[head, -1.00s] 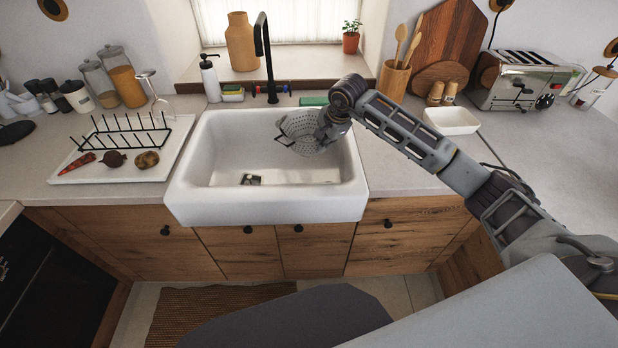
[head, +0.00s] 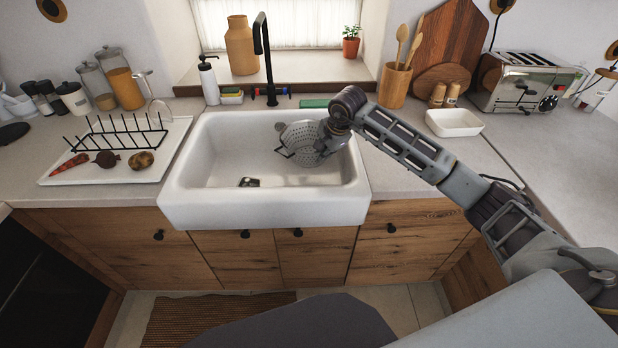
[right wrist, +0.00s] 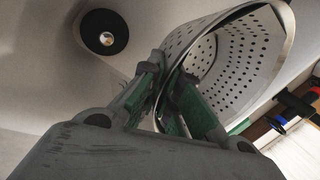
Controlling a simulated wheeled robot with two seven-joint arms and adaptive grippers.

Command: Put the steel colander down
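The steel colander (head: 301,141) is a perforated metal bowl, tilted, in the right part of the white sink (head: 262,209). My right gripper (head: 328,138) reaches in from the right and is at the colander's right side. In the right wrist view the two green-padded fingers (right wrist: 172,95) close on the rim of the colander (right wrist: 232,62), one finger on each side of its wall. I cannot tell whether the colander touches the sink wall or floor. My left gripper is out of view.
The sink drain (head: 249,182) shows on the bare left part of the basin. The black faucet (head: 265,60) stands behind the sink. A white drying tray (head: 68,176) with a black rack and vegetables is at left. A white dish (head: 453,122) stands on the right counter.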

